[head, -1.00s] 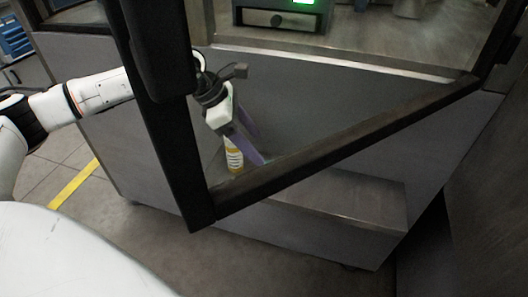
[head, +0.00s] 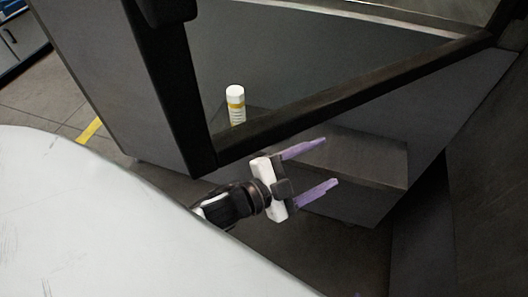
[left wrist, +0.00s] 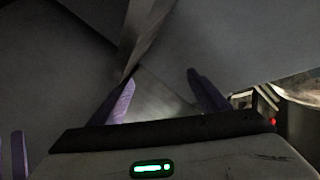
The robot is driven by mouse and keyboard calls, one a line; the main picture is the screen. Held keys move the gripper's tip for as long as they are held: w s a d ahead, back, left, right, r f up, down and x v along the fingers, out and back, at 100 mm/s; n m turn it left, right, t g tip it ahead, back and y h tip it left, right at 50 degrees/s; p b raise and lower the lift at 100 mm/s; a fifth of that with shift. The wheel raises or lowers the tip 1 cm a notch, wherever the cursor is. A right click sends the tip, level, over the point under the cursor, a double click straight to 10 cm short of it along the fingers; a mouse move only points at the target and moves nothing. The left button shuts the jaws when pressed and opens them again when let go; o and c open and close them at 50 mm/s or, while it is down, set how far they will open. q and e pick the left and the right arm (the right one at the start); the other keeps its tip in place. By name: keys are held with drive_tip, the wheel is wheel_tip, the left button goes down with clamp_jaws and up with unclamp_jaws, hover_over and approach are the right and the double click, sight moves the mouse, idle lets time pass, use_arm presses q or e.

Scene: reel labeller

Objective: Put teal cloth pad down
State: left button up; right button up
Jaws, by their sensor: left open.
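I see no teal cloth pad in either current view. My left gripper (head: 331,161) is in the lower middle of the head view, in front of the dark-framed panel. Its two purple fingers are spread apart with nothing between them. The same fingers show open and empty in the left wrist view (left wrist: 160,78). Two purple finger-like tips at the far lower left of the wrist view may be my right gripper; their state is unclear.
A white bottle with a yellow band (head: 236,95) stands behind the dark frame (head: 330,107). A grey ledge (head: 375,165) of the machine lies just beyond my left fingers. A yellow floor stripe (head: 90,130) is at the left.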

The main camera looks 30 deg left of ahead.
use_arm(q)
drive_tip(key=s+a+f+n+g+y, duration=0.2)
drive_tip(key=s+f+n+g, duration=0.1)
drive_tip(key=s+f+n, duration=0.4)
drive_tip(key=s+a+f+n+g+y, duration=0.25)
drive_tip(key=s+f+n, duration=0.25)
drive_tip(key=s+f, duration=0.45)
drive_tip(key=shift+g, duration=0.45)
wheel_tip(320, 180, up, 4)
drive_tip(key=p, duration=0.6)
drive_tip(key=shift+r, duration=0.1)
use_arm(e)
drive_tip(key=r, duration=0.4)
drive_tip(key=shift+d+r, duration=0.2)
drive_tip(key=shift+d, duration=0.15)
use_arm(q)
drive_tip(key=shift+o, duration=0.5)
drive_tip(key=shift+d, duration=0.1)
use_arm(e)
drive_tip(key=shift+s, duration=0.2)
